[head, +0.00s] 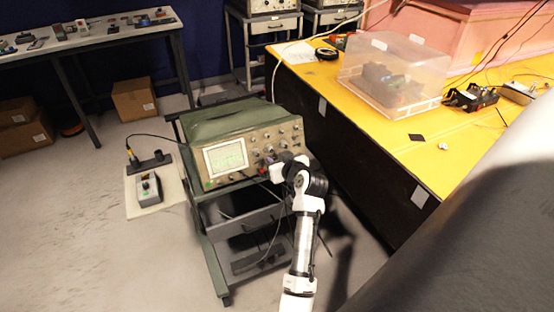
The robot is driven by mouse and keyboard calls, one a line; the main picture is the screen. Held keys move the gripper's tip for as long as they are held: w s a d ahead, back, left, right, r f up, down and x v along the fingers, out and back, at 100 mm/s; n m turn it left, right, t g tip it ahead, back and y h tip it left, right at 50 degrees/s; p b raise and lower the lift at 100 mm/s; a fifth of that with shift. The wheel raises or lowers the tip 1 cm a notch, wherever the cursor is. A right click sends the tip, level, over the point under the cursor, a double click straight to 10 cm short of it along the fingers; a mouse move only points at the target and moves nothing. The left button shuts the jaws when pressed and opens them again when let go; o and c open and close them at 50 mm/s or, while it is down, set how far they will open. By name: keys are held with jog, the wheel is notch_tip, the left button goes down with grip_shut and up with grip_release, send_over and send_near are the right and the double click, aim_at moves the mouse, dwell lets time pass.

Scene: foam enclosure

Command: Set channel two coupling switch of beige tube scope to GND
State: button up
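The beige tube scope (262,135) sits on a cart with its front panel angled toward me. Its lit screen (226,158) is on the left of the panel, and knobs and small controls fill the right part. My gripper (274,168) is at the lower right of this panel, close in front of it. I cannot tell whether it touches the panel. My gripper and wrist cover the lower right controls. The channel two coupling switch cannot be made out, and neither can its position. The fingers are too small and hidden to show whether they are open.
A dark cable runs to the scope. A yellow-topped bench (400,150) with a clear plastic bin (393,77) stands close at right. Open floor lies front left.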

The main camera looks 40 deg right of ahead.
grip_shut()
jog(key=shift+w+a+f, duration=0.1)
jog(key=shift+a+f, duration=0.05)
jog(key=shift+a, duration=0.1)
jog(key=shift+a+b, duration=0.2)
jog(key=shift+b, duration=0.2)
grip_release()
